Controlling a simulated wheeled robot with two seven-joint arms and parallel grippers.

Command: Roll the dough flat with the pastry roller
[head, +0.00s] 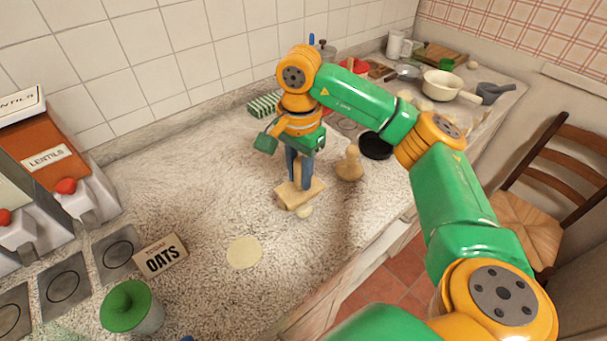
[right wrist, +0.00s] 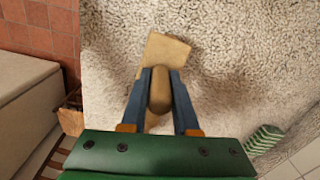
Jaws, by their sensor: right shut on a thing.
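My right gripper (head: 299,178) points down over the counter, its blue fingers shut on the handle of the wooden pastry roller (head: 291,197). In the right wrist view, the roller's handle is between the fingers (right wrist: 160,92), and its wide tan head (right wrist: 166,48) lies beyond the tips. A flat, pale round of dough (head: 243,252) lies on the counter, left of and nearer than the roller. A small pale lump (head: 304,211) shows at the roller's near edge, partly hidden. I cannot tell whether the roller touches it. Only a small blue bit, perhaps my left gripper, shows at the bottom edge.
A wooden knobbed tool (head: 349,167) stands right of the roller, near a black pan (head: 375,147). A green striped block (head: 264,104) is behind. Counter around the dough is clear; its front edge runs right.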

